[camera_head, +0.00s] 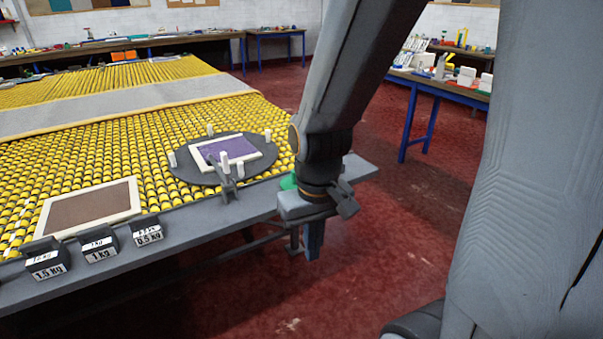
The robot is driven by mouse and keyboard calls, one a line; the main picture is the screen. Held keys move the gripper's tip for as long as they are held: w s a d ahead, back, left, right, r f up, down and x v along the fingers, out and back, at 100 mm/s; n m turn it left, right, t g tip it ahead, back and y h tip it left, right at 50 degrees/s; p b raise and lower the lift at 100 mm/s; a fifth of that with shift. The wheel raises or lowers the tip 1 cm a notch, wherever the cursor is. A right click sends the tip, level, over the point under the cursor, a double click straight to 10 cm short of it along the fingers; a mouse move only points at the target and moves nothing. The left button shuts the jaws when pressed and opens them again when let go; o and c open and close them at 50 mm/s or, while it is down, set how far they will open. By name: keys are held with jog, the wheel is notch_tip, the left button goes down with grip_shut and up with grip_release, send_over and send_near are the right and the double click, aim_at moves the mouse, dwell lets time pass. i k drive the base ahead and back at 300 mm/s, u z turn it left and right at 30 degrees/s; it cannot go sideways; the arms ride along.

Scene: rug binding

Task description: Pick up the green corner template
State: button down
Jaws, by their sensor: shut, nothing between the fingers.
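A small green piece (288,183), likely the green corner template, shows at the right end of the grey table edge. Most of it is hidden behind my wrist, so its shape cannot be made out. My gripper (311,250) points down just off the table's front edge, in front of and below the green piece as seen here. The fingers are shut and empty, and they appear apart from the green piece.
A dark round turntable (190,173) with white pegs holds a purple framed rug. A brown framed rug (60,213) lies on yellow rollers (120,150). Black weights (100,245) line the front edge. Red floor (400,230) is clear to the right, before a blue-legged bench (408,125).

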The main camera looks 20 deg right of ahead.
aim_at(288, 183)
jog(key=z, duration=0.25)
jog(key=i, duration=1)
